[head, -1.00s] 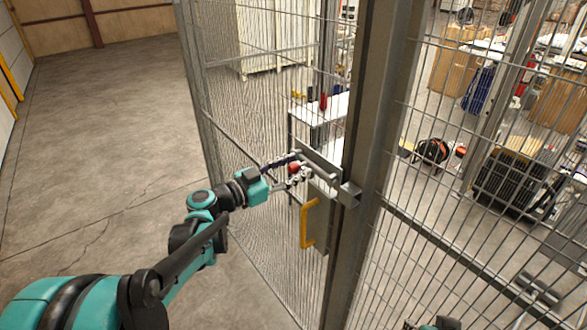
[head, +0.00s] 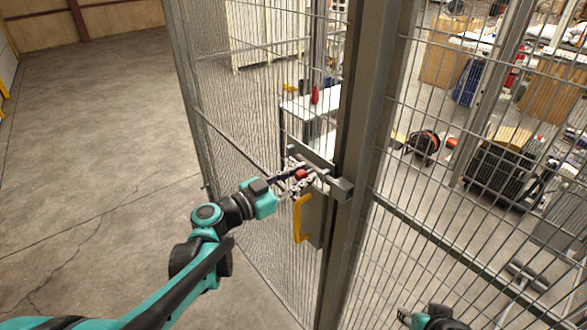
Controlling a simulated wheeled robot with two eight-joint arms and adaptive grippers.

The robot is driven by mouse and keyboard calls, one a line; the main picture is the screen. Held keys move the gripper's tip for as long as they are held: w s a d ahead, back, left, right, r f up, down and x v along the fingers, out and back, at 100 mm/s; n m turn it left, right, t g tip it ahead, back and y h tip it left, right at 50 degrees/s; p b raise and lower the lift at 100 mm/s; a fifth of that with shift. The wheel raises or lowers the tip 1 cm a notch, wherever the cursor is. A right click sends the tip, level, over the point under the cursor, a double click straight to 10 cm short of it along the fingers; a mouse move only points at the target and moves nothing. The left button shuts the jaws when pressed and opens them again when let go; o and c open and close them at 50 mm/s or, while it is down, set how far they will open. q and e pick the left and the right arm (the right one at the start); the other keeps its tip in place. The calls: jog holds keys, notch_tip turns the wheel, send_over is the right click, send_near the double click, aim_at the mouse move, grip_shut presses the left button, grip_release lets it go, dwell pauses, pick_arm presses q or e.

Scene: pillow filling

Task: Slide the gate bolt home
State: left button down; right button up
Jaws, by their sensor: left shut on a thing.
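The gate bolt (head: 322,180) is a grey bar on the mesh gate's latch plate, with a red knob (head: 301,174). My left gripper (head: 299,177) is shut on the red knob, and its fingers partly hide it. The bar's right end reaches the grey keeper (head: 342,190) on the post; how deep it sits inside cannot be told. A yellow handle (head: 298,219) is on the gate below the bolt. My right gripper (head: 408,316) is at the bottom edge, away from the bolt, and its opening is unclear.
The grey post (head: 358,130) stands just right of the bolt. Mesh panels (head: 440,215) run to its right. Behind the fence are a white-topped table (head: 328,103), boxes and a black cart (head: 500,165). The concrete floor (head: 100,150) at left is clear.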

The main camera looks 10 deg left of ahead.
pick_arm(q)
jog(key=shift+s+d, duration=0.1)
jog(key=c, duration=1.4)
grip_release()
jog(key=shift+o, duration=1)
jog(key=shift+s+d, duration=0.1)
jog(key=shift+d, duration=0.05)
jog(key=shift+a, duration=0.25)
jog(key=v, duration=1.1)
jog(key=shift+s, duration=0.35)
jog(key=shift+a, duration=0.1)
